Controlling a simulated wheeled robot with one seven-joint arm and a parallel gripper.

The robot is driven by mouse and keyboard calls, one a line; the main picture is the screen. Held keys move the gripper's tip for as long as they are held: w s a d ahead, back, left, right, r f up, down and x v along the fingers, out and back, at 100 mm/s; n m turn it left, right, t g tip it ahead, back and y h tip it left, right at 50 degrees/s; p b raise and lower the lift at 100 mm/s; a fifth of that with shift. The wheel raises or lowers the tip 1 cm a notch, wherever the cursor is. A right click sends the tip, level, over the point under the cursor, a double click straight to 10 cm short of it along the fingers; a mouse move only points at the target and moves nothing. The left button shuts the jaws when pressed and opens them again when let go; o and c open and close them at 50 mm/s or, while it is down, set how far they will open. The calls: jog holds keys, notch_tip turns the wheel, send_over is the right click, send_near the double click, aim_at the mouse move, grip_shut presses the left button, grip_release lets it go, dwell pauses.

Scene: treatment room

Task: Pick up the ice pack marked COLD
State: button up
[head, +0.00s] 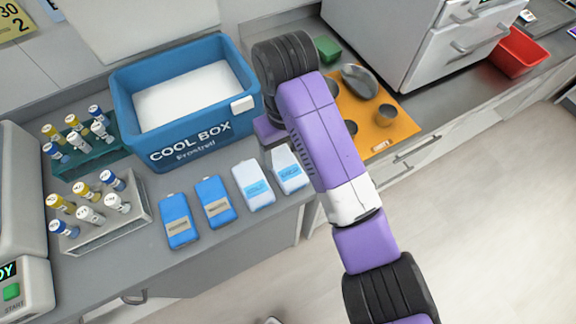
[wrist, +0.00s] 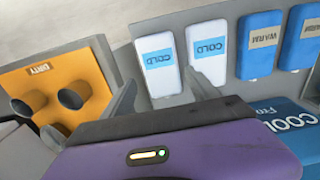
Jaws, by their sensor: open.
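Two white ice packs with blue COLD labels lie side by side on the counter in front of the cool box. In the head view one (head: 253,186) is left of the other (head: 290,169), which is beside my arm. In the wrist view the right-hand head-view pack appears on the left (wrist: 158,65) and its twin on the right (wrist: 207,50). My gripper (wrist: 157,82) is open and empty; its fingers appear either side of the lower end of the left-hand pack there. I cannot tell its height above the counter. In the head view my arm hides the fingertips.
Two blue packs, (head: 215,203) and (head: 178,221), marked WARM, lie left of the white ones. The blue cool box (head: 190,143) stands behind. Tube racks (head: 100,228) are at left. An orange tray (head: 383,138) marked DIRTY holds metal vessels at right.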

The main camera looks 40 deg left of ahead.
aim_at(286, 166)
jog(key=shift+s+f+p, duration=0.1)
jog(key=shift+f+p, duration=0.55)
jog(key=shift+f, duration=2.05)
jog(key=c, duration=1.3)
jog(key=shift+c, duration=0.2)
jog(key=shift+r, duration=0.15)
